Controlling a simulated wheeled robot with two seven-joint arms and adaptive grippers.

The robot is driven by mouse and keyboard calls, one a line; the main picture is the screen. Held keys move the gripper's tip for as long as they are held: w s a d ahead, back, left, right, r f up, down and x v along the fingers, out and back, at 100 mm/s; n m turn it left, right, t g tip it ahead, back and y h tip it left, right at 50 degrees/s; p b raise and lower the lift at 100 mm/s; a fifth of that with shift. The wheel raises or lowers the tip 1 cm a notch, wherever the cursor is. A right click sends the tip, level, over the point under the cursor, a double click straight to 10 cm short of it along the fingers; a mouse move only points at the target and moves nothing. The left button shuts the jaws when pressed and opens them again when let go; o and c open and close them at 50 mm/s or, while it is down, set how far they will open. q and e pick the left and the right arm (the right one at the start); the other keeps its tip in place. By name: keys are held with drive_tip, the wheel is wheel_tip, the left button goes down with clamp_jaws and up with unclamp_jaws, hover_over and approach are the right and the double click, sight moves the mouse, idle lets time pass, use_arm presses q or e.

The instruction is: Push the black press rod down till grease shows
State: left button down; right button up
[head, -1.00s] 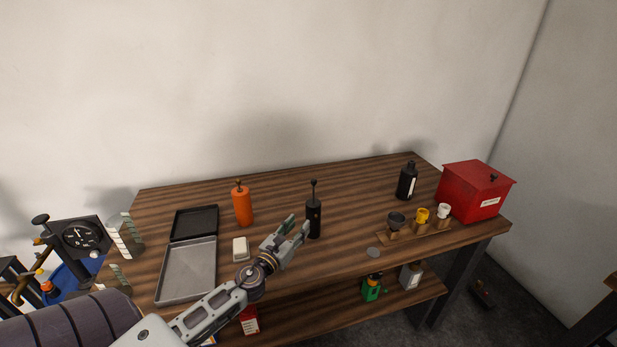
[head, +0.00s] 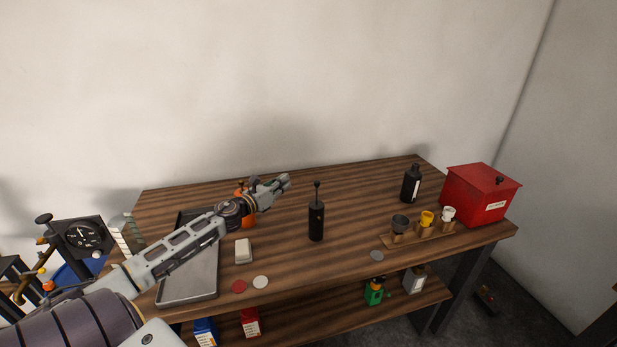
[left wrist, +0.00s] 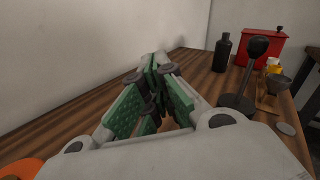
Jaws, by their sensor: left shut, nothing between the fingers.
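The black press (head: 316,221) stands upright on the wooden bench. Its thin rod with a ball knob (head: 317,185) sticks up well above the body. In the left wrist view the knob (left wrist: 258,46) and rod show to the right of the fingers. My left gripper (head: 284,182) is shut and empty, to the left of the knob at about its height and apart from it. It hides part of the orange cylinder behind it. I see no grease on the press. My right gripper is in neither view.
An orange cylinder (head: 249,221), a grey tray (head: 190,290) and a white block (head: 243,250) are left of the press. A black bottle (head: 411,183), a rack of small cups (head: 418,234) and a red box (head: 480,195) stand at the right. Bench around the press is clear.

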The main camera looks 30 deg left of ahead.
use_arm(q)
drive_tip(key=s+d+r+n+h, duration=0.2)
drive_tip(key=n+h, duration=0.4)
drive_tip(key=n, duration=0.7)
drive_tip(key=s+d+r+n+g+h, duration=0.1)
drive_tip(key=s+r+n+h, duration=0.3)
drive_tip(key=n, duration=0.8)
drive_tip(key=shift+s+d+r+n+g+h, duration=0.15)
drive_tip(key=shift+d+r+n+g+h, duration=0.25)
drive_tip(key=shift+h, duration=0.8)
drive_tip(key=shift+f, duration=0.1)
drive_tip(key=shift+d, duration=0.1)
wheel_tip(320, 180, up, 4)
drive_tip(key=f+p, duration=0.1)
drive_tip(key=p, duration=0.1)
hover_over(317, 187)
drive_tip(key=s+a, duration=0.1)
drive_tip(key=a, duration=0.1)
drive_tip(key=shift+s+a+f, duration=0.1)
drive_tip(key=shift+a+f, duration=0.1)
drive_tip(key=shift+f, duration=1.65)
